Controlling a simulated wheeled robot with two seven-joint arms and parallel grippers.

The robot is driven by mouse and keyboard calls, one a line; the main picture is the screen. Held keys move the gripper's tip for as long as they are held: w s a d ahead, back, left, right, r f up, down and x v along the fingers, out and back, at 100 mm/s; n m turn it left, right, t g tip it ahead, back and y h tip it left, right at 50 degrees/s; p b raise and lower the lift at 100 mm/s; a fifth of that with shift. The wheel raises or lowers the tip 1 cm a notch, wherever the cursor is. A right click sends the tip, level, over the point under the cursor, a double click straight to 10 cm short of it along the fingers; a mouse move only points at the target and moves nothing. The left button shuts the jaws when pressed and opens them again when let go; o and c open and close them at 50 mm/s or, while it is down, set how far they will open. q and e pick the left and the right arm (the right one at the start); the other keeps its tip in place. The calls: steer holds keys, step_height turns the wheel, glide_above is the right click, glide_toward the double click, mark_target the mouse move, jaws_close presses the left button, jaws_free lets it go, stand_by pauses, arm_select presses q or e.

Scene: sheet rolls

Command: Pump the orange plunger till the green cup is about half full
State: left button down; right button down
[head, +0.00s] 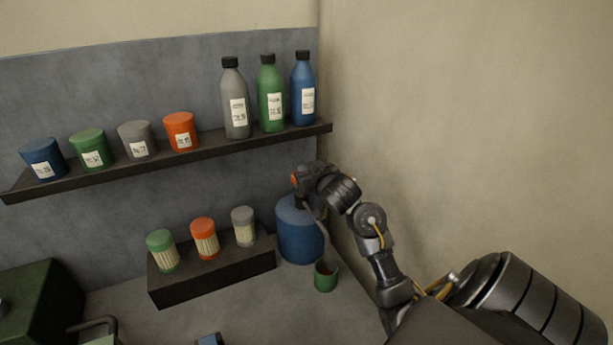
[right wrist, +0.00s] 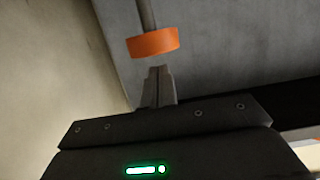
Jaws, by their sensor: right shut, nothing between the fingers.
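A blue pump bottle (head: 298,232) stands on the counter in the corner. Its orange plunger (head: 295,179) shows at the top, partly hidden by my right gripper; it also shows in the right wrist view (right wrist: 152,43) with a grey stem. My right gripper (right wrist: 158,78) is shut and empty, its fingertips close to the orange plunger; I cannot tell whether they touch. In the head view my right gripper (head: 307,180) is over the bottle. The green cup (head: 326,276) stands upright in front of the bottle, with dark reddish contents low inside; the exact level is unclear. My left gripper is not in view.
A low dark riser (head: 213,277) with several lidded jars stands left of the bottle. A wall shelf (head: 180,163) above carries cups and bottles. A dark green box (head: 28,300) is at far left.

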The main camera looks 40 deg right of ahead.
steer(key=shift+f, duration=0.45)
steer(key=shift+b, duration=0.3)
step_height(320, 180, down, 5)
steer(key=b, duration=0.3)
steer(key=shift+r, duration=0.1)
